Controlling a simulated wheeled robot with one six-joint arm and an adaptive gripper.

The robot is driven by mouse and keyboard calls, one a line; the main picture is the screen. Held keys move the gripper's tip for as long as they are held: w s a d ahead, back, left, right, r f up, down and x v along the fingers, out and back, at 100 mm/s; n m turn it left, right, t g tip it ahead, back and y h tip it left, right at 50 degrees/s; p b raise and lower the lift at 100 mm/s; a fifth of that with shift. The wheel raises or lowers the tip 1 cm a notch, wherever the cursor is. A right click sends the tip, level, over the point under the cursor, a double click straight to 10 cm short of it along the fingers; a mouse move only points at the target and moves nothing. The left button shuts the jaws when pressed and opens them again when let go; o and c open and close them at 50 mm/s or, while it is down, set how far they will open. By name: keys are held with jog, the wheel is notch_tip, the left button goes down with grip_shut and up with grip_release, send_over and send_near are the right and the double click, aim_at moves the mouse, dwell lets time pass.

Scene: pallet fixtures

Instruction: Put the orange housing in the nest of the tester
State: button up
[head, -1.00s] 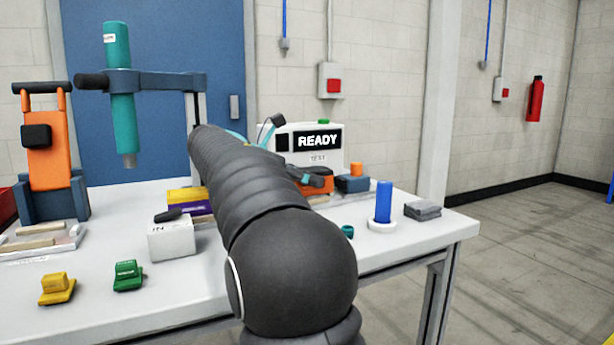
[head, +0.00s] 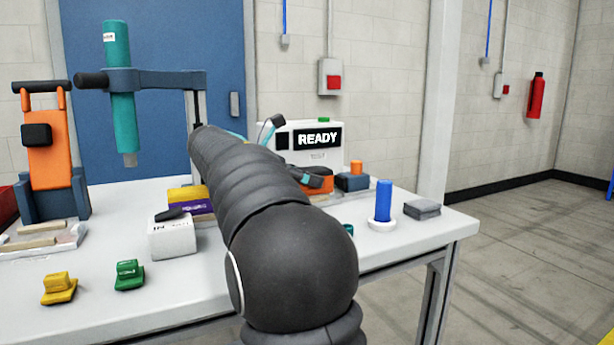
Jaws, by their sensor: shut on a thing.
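The tester (head: 330,137) is a white box at the back of the table with a dark screen reading READY and a green button on top. The orange housing (head: 319,185) shows in part just in front of it, under dark fingers. My gripper (head: 314,177) is shut on the housing. My dark arm hides much of the gripper and the housing's left side. The nest is not clearly visible, so I cannot tell whether the housing is touching it or is held above it.
A blue block with an orange knob (head: 356,168) stands close to the housing's right. A blue cylinder (head: 384,201) on a white base and a grey block (head: 422,209) are further right. A white box (head: 172,238), a green part (head: 129,274) and a yellow part (head: 58,288) lie left.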

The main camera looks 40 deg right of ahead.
jog(key=shift+f, duration=0.45)
dwell(0.3)
jog(key=o, duration=1.3)
notch_tip(320, 180, up, 10)
